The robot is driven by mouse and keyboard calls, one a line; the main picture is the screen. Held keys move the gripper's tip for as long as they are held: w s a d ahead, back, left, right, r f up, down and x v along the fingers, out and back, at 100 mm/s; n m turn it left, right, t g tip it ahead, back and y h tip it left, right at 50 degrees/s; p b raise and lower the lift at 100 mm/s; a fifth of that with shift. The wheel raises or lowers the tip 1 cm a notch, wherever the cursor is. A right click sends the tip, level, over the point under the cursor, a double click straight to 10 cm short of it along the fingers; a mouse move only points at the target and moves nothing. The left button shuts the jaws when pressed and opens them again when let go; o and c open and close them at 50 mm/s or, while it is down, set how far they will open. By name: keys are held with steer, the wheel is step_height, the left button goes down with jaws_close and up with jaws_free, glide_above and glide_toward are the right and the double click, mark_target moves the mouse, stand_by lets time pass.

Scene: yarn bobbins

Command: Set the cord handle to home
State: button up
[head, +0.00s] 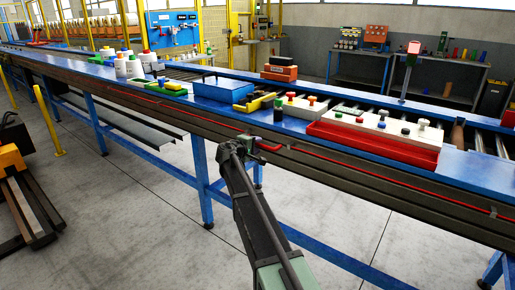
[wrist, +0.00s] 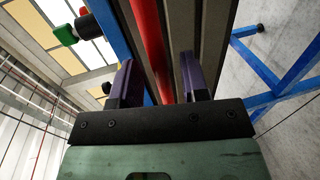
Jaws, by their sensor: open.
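My gripper (head: 246,147) is at the front edge of the long blue bench in the head view. A short red bar, which looks like the cord handle (head: 269,147), shows just right of it at the bench's side. In the wrist view my gripper (wrist: 159,82) has its two dark purple fingers wide apart. A thick red bar (wrist: 150,35) runs up the picture in the gap between the fingers, nearer the left one. Neither finger visibly presses on it. I cannot tell how deep between the fingers it lies. A thin red cord (head: 370,177) runs along the bench's dark front side.
On the bench stand a red tray (head: 372,148), a blue box (head: 228,92), white blocks with coloured knobs (head: 300,108) and white bobbins (head: 120,68). Blue legs (head: 201,180) stand below the bench. The floor in front is clear around my arm.

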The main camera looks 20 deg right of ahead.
steer(key=shift+x, duration=0.85)
jaws_close()
